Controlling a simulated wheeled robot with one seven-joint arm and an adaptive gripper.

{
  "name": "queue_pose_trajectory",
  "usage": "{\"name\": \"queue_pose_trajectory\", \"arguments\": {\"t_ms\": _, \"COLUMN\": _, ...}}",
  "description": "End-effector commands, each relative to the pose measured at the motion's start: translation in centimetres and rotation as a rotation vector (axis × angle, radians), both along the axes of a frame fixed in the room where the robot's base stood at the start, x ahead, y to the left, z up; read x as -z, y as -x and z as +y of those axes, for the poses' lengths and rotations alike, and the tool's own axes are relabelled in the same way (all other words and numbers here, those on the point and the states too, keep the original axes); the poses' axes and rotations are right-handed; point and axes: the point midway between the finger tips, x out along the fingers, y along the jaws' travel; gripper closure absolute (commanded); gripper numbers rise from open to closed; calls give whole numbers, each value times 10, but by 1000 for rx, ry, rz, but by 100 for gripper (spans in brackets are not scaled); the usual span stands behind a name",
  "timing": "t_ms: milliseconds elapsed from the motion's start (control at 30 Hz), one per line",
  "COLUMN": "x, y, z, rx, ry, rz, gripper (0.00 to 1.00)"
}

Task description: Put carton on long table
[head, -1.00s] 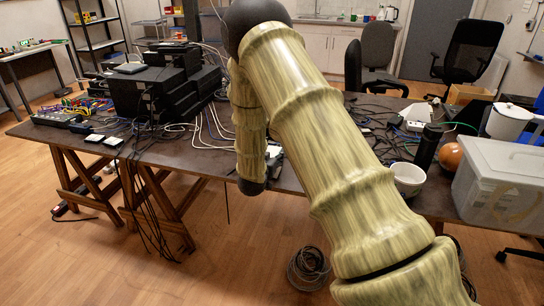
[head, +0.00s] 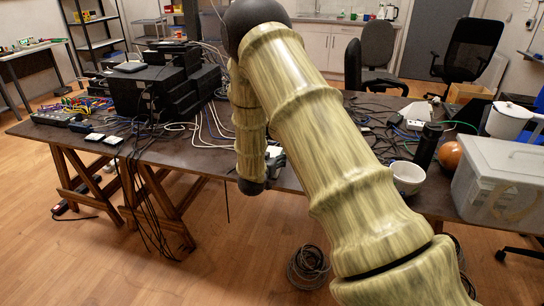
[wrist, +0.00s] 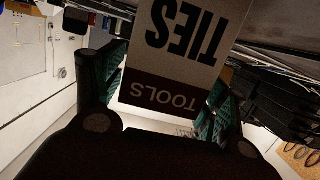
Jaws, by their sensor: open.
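The carton (wrist: 175,50), a white box with a dark brown band, shows upside-down lettering "TIES" and "TOOLS" in the wrist view. My gripper (wrist: 165,85) is open, with a teal-padded finger on each side of the carton. I cannot tell whether either finger touches it. The long table (head: 205,160) is a dark brown top on wooden trestles, running across the head view. In the head view my arm hides most of my gripper and I cannot make out the carton there.
Black network boxes (head: 150,90) and many cables crowd the table's left. A white bowl (head: 407,178), a black cylinder (head: 427,146), an orange ball (head: 450,155) and a grey plastic bin (head: 500,185) stand on the right. The front middle strip looks fairly clear.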

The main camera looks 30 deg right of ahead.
Motion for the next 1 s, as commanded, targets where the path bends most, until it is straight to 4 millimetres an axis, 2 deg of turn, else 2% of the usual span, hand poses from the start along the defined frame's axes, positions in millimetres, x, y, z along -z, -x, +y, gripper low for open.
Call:
{"name": "queue_pose_trajectory", "arguments": {"t_ms": 167, "x": -3, "y": 13, "z": 16, "rx": -1, "ry": -1, "rz": 2, "gripper": 27}}
{"name": "queue_pose_trajectory", "arguments": {"t_ms": 500, "x": -15, "y": 52, "z": 63, "rx": -2, "ry": 0, "rz": 0, "gripper": 27}}
{"name": "queue_pose_trajectory", "arguments": {"t_ms": 833, "x": -22, "y": 74, "z": 89, "rx": -1, "ry": -1, "rz": 1, "gripper": 27}}
{"name": "queue_pose_trajectory", "arguments": {"t_ms": 933, "x": -10, "y": 79, "z": 94, "rx": -16, "ry": -9, "rz": 25, "gripper": 27}}
{"name": "queue_pose_trajectory", "arguments": {"t_ms": 1000, "x": 12, "y": 88, "z": 100, "rx": -49, "ry": -28, "rz": 75, "gripper": 27}}
